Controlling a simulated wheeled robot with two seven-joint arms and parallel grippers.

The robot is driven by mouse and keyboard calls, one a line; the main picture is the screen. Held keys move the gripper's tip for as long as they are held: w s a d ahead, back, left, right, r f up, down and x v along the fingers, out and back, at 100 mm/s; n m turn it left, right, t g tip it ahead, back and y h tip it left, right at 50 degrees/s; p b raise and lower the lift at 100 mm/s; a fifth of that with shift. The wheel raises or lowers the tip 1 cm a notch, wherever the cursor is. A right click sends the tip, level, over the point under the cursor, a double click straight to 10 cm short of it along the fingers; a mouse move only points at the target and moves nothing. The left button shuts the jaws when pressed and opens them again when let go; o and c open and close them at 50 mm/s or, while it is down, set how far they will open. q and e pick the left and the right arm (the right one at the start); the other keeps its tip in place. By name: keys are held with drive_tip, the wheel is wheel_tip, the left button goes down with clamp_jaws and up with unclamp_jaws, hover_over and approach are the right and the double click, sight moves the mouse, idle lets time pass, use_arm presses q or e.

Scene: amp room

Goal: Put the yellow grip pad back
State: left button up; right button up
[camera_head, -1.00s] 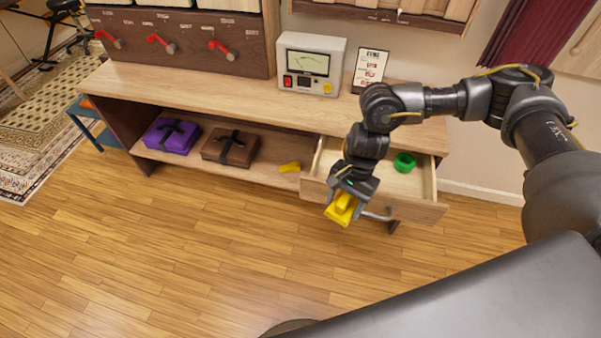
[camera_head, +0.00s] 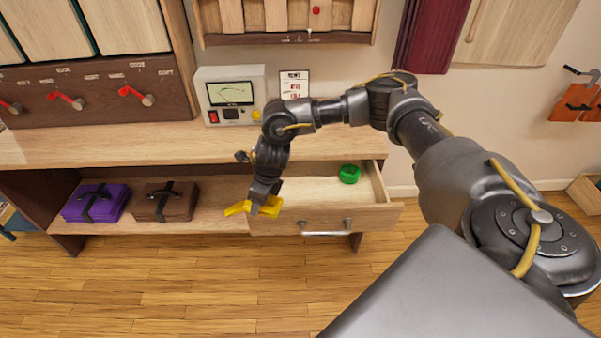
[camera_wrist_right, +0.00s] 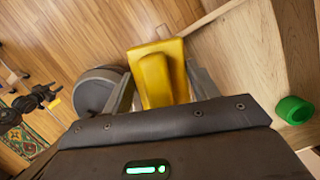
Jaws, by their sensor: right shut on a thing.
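My right gripper (camera_head: 264,203) is shut on a yellow block-like pad (camera_head: 271,206), at the left end of the open drawer's front. In the right wrist view the yellow pad (camera_wrist_right: 157,75) sits between the two fingers, its raised middle part facing the camera. A second yellow piece (camera_head: 236,208) shows just left of the gripper, by the shelf's front edge; in the head view it nearly meets the held pad, and I cannot tell whether they touch. My left gripper is not in view.
The open drawer (camera_head: 345,218) holds a green ring (camera_head: 349,173) and is otherwise largely bare. A purple case (camera_head: 97,202) and a brown case (camera_head: 165,201) lie on the lower shelf (camera_head: 210,210). A meter box (camera_head: 231,95) stands on the bench top.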

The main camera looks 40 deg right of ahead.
drive_tip(key=w+d+f+m+h+b, duration=0.2)
drive_tip(key=w+d+f+m+b, duration=0.15)
drive_tip(key=w+m, duration=0.4)
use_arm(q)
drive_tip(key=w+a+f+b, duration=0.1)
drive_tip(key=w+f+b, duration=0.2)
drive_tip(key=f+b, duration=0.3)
use_arm(e)
drive_tip(key=m+g+h+b, duration=0.1)
drive_tip(key=m+h, duration=0.1)
drive_tip(key=m, duration=0.9)
approach(302, 198)
drive_tip(key=shift+w+a+f, duration=0.35)
drive_tip(key=shift+w+a, duration=0.15)
drive_tip(key=shift+w, duration=0.25)
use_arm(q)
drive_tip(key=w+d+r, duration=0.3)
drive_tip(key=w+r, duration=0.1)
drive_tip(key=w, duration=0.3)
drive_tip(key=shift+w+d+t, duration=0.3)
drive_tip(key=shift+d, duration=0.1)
use_arm(e)
drive_tip(key=shift+s+d+f, duration=0.1)
drive_tip(key=shift+d+f, duration=0.1)
drive_tip(key=shift+d, duration=0.1)
